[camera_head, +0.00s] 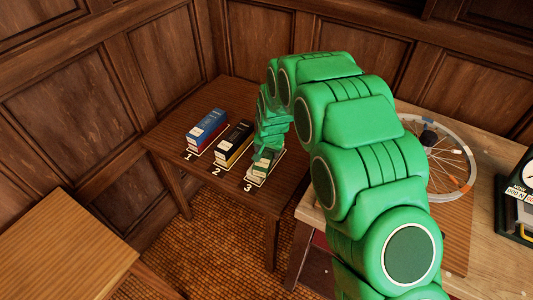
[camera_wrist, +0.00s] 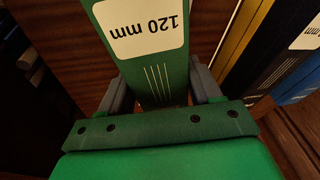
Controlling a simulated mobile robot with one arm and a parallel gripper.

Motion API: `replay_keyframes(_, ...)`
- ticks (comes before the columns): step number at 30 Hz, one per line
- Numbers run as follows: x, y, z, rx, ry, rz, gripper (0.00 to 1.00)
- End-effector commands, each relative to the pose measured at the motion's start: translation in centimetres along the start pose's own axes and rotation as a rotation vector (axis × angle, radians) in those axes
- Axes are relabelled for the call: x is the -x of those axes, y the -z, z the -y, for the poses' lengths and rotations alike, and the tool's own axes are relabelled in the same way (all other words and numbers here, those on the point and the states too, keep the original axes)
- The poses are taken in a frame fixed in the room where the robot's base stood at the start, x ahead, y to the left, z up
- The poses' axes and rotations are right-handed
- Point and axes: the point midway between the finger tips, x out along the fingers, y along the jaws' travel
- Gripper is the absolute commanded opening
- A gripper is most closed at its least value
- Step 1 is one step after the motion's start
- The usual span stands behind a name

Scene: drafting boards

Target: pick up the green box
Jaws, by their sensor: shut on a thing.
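The green box (camera_wrist: 155,72), with a white label reading "120 mm" and thin white lines, stands between the two grey fingers of my gripper (camera_wrist: 162,92) in the wrist view. The fingers press on its two sides, so my gripper is shut on it. In the head view my green arm comes down over the place marked 3 and hides much of my gripper and the box. I cannot tell whether the box still touches its place.
A blue and red box (camera_head: 207,130) stands at mark 1 and a black and yellow box (camera_head: 234,143) at mark 2, close to the left. A spoked wheel (camera_head: 447,150) lies on the right table. A clock-like device (camera_head: 521,190) is at the far right.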

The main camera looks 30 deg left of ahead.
Motion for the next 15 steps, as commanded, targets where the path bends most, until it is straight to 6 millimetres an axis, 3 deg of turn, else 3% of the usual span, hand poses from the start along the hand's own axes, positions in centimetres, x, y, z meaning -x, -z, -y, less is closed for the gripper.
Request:
replay_keyframes(8, 0.3, 0.1, 0.0, 0.0, 0.0, 0.0, 0.24)
replay_keyframes(15, 2.9, 0.9, 0.5, 0.001, 0.002, -0.005, 0.24)
